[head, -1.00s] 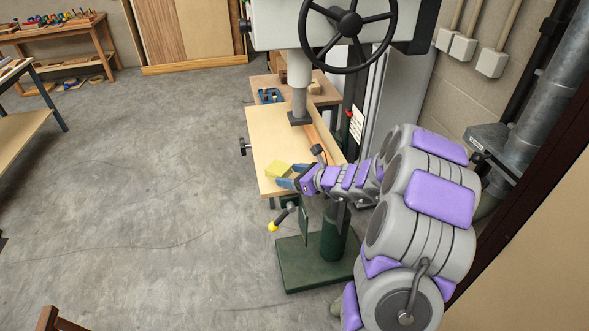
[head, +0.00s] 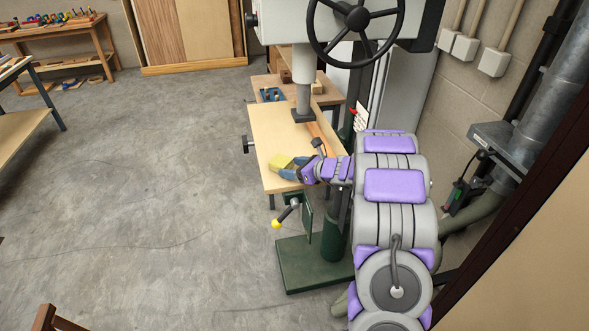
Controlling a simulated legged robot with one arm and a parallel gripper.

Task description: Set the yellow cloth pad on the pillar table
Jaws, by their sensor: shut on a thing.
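The yellow cloth pad (head: 280,161) is at the tips of my gripper (head: 289,171), over the front part of the pale wooden pillar table (head: 270,132). The gripper's blue fingers are shut on the pad's near right side. The pad looks slightly tilted. I cannot tell whether its underside touches the table top or is a little above it. My arm reaches in from the right and hides the table's front right corner.
The machine's spindle (head: 303,104) comes down over the back of the table, below a black handwheel (head: 356,17). A lever with a yellow knob (head: 276,224) sticks out below the table front. A workbench (head: 330,97) stands behind.

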